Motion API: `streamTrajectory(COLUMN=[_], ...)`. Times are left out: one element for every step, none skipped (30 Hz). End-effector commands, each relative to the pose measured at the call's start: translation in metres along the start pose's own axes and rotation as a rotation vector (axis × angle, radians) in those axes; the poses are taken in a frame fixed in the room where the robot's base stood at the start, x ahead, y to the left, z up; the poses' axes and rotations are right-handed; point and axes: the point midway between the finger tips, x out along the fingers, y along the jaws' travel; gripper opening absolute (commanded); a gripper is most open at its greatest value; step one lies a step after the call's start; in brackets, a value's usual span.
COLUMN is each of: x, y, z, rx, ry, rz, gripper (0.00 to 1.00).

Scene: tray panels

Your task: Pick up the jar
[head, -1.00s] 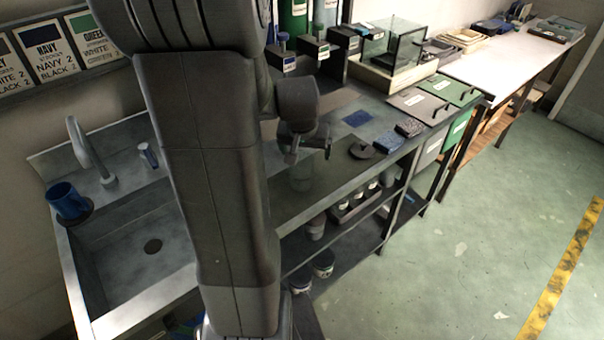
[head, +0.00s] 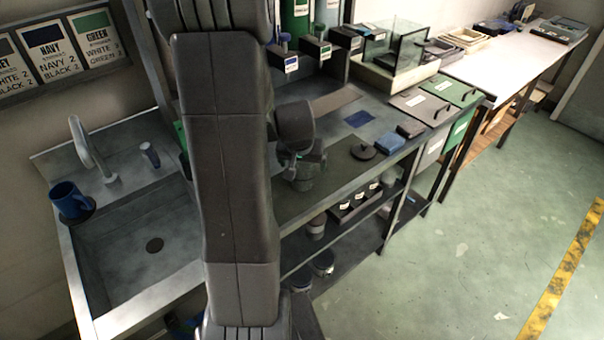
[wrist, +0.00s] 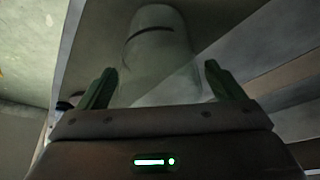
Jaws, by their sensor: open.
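The jar (wrist: 158,55) is clear, greenish glass with a rounded outline and a dark line across it. In the wrist view it stands ahead of my gripper (wrist: 160,80), with its near part between the two spread green fingers. I cannot tell whether either finger touches it. In the head view my gripper (head: 300,172) is low over the worktop, right at the jar (head: 303,186). The gripper hides most of the jar there, and only a faint part shows below it.
A lower shelf holds a black tray (head: 355,205) of small containers.

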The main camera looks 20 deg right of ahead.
Motion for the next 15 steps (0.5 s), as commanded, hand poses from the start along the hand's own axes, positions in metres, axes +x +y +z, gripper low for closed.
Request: streamTrajectory(x=[-0.0001,-0.0001,-0.0001,-0.0001,-0.0001,-0.0002,-0.0002,-0.0002,-0.0002,-0.0005,-0.0005,-0.0005,-0.0005,-0.0005,-0.0006], y=[0.0,0.0,0.0,0.0,0.0,0.0001,0.0001,0.0001,0.0001,0.0,0.0,0.0,0.0,0.0,0.0], z=[0.0,0.0,0.0,0.0,0.0,0.0,0.0,0.0,0.0,-0.0003,-0.0003,-0.0003,-0.0003,-0.0003,-0.0004], rx=[0.0,0.0,0.0,0.0,0.0,0.0,0.0,0.0,0.0,0.0,0.0,0.0,0.0,0.0,0.0], ry=[0.0,0.0,0.0,0.0,0.0,0.0,0.0,0.0,0.0,0.001,0.001,0.0,0.001,0.0,0.001], rz=[0.0,0.0,0.0,0.0,0.0,0.0,0.0,0.0,0.0,0.0,0.0,0.0,0.0,0.0,0.0], gripper=[0.89,0.83,0.75,0.69,0.63,0.55,0.49,0.44,0.36,0.33,0.33,0.33,0.33,0.33,0.33])
